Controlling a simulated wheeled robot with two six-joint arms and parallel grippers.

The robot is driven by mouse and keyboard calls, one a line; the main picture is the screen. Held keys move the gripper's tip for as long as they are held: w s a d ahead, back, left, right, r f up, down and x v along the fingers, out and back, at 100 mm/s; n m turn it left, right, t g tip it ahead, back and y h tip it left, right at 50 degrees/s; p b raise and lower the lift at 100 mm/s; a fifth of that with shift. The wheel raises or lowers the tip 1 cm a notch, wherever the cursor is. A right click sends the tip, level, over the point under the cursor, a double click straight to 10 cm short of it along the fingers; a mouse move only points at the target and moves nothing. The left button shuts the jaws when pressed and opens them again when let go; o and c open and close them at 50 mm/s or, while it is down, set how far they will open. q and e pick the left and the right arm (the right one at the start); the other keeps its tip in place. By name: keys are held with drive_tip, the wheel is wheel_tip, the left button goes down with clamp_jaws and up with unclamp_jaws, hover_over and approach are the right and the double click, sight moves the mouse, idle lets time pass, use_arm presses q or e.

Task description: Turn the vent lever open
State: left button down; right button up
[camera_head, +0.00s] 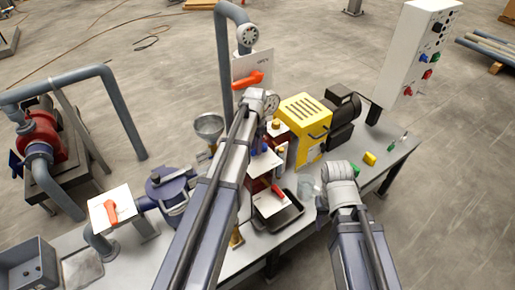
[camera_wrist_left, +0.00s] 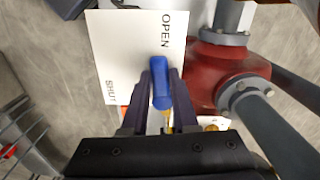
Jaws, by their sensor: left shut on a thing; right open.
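A blue lever (camera_wrist_left: 161,92) stands in front of a white plate (camera_wrist_left: 125,50) marked OPEN and SHUT in the left wrist view. Its upper end lies close to the word OPEN, near the plate's right edge; SHUT is at the lower left. My left gripper (camera_wrist_left: 160,78) is shut on this lever, one finger on each side. In the head view my left arm reaches to the middle of the bench and covers its own fingers. My right gripper (camera_head: 338,178) is over the right part of the bench, open and away from the lever; its fingertips are mostly hidden.
Red levers on white plates stand at the back (camera_head: 254,79) and front left (camera_head: 111,212). A control box (camera_head: 415,55) stands at the back right.

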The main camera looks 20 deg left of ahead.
use_arm(q)
drive_tip(key=shift+w+a+m, duration=0.15)
drive_tip(key=shift+a+m, duration=0.05)
drive_tip(key=shift+m, duration=0.4)
drive_tip(key=c, duration=0.7)
unclamp_jaws()
drive_tip(key=shift+r, duration=0.15)
wheel_tip(320, 180, up, 8)
drive_tip(key=p, duration=0.8)
drive_tip(key=shift+f, duration=0.2)
